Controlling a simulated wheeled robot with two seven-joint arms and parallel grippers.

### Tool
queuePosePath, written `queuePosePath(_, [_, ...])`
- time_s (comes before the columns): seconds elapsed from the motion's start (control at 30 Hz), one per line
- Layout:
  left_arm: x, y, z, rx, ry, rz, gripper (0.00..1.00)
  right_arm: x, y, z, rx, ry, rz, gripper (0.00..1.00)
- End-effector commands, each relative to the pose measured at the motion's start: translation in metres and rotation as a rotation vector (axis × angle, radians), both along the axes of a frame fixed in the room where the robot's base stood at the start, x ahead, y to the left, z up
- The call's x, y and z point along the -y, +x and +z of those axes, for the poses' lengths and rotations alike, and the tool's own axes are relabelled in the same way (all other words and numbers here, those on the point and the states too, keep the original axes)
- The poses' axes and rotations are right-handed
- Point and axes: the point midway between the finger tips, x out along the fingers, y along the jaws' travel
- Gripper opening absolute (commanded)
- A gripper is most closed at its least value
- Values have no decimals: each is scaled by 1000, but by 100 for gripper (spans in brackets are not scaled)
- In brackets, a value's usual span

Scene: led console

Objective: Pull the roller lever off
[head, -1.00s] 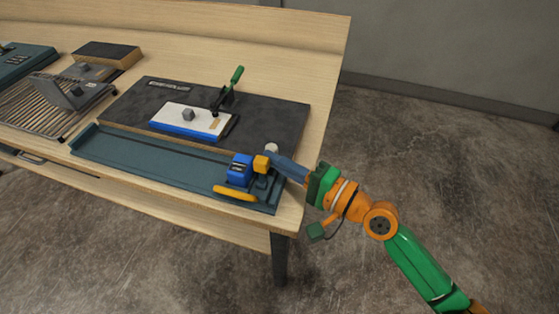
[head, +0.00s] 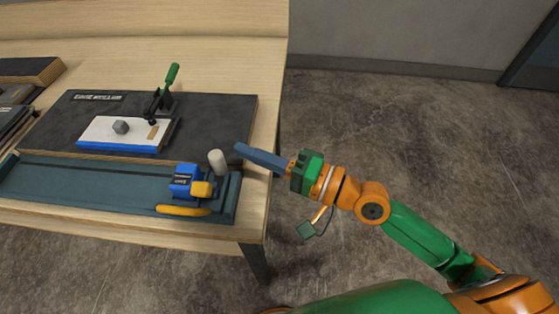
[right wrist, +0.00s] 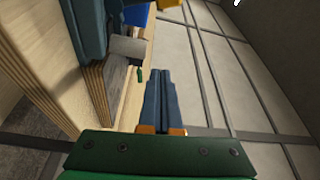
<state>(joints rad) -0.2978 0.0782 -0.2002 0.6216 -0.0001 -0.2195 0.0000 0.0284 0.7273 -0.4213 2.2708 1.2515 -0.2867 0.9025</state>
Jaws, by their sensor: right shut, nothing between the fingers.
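A pale grey roller (head: 218,162) stands upright at the right end of the teal rail base (head: 95,182), behind a blue box (head: 186,181) with a yellow block (head: 202,189) on its right side. I take this roller to belong to the roller lever; its arm is hard to make out. My right gripper (head: 241,149) is shut and empty, its blue fingers just right of the roller with a small gap. In the right wrist view the grey roller (right wrist: 128,47) is up and left of the shut fingertips (right wrist: 159,73). My left gripper is not in view.
A dark board (head: 215,110) behind the rail carries a white and blue plate (head: 115,136) and a green-handled clamp (head: 171,76). A yellow curved handle (head: 183,211) lies at the rail's front. Open floor lies right of the table edge.

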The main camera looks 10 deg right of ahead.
Motion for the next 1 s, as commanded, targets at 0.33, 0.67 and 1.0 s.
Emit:
queuePosePath(0.33, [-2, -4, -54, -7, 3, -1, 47, 43, -31, -14, -2, -3, -2, 0])
queuePosePath(0.67, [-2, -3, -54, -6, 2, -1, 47, 44, -34, -7, -2, 1, 3, 0])
queuePosePath(1.0, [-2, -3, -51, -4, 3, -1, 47, 65, -10, -22, 30, -53, -92, 0])
